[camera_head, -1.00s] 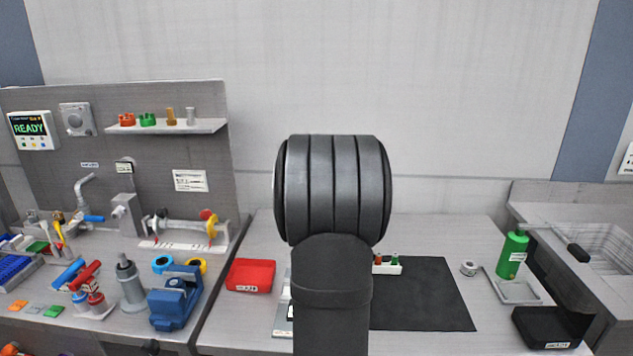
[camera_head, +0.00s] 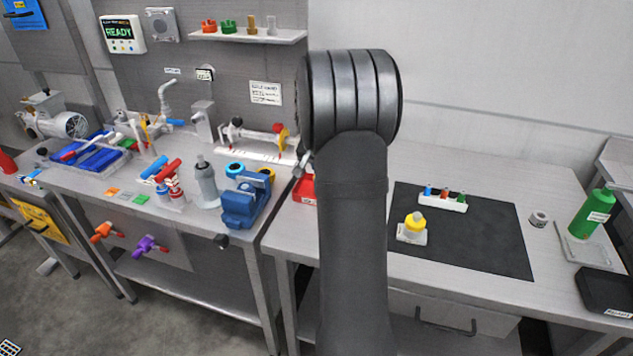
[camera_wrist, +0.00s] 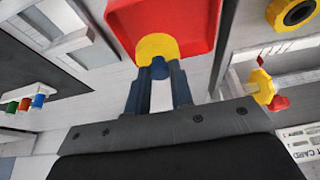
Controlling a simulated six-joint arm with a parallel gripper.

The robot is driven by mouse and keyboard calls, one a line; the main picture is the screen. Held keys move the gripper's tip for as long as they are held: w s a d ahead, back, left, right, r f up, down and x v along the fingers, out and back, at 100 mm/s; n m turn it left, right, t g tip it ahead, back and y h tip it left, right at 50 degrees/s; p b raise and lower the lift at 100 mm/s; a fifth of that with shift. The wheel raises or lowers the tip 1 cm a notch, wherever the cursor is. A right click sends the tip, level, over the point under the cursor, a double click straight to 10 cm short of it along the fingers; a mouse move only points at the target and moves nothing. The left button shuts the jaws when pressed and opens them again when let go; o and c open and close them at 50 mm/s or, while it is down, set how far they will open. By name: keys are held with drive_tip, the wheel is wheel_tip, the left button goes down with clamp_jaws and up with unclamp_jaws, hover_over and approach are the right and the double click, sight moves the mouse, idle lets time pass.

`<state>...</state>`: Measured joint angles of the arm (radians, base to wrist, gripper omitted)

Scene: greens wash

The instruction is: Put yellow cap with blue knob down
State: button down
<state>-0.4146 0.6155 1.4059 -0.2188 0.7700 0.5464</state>
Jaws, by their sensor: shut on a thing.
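The yellow cap (camera_wrist: 156,45) with its blue knob (camera_wrist: 158,70) shows in the wrist view. My gripper (camera_wrist: 158,78) is shut on the blue knob, with the yellow disc beyond the fingertips. A red tray (camera_wrist: 195,18) lies behind the cap in that view; I cannot tell whether the cap touches it. In the head view my arm hides the cap and most of the gripper. Part of the red tray (camera_head: 308,190) shows beside my arm there.
A yellow-topped piece on a pale base (camera_head: 412,236) and a white rack (camera_head: 443,204) with small coloured pieces stand on the black mat (camera_head: 490,240). A blue vise (camera_head: 243,205) stands left of the red tray. A green bottle (camera_head: 590,215) is at far right.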

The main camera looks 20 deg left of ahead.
drive_tip(key=shift+w+a+f, duration=0.15)
drive_tip(key=shift+a+f, duration=0.3)
drive_tip(key=shift+a, duration=0.4)
drive_tip(key=shift+f, duration=2.05)
drive_tip(key=c, duration=1.3)
unclamp_jaws()
drive_tip(key=shift+f, duration=0.15)
drive_tip(key=shift+o, duration=0.2)
drive_tip(key=v, duration=1.2)
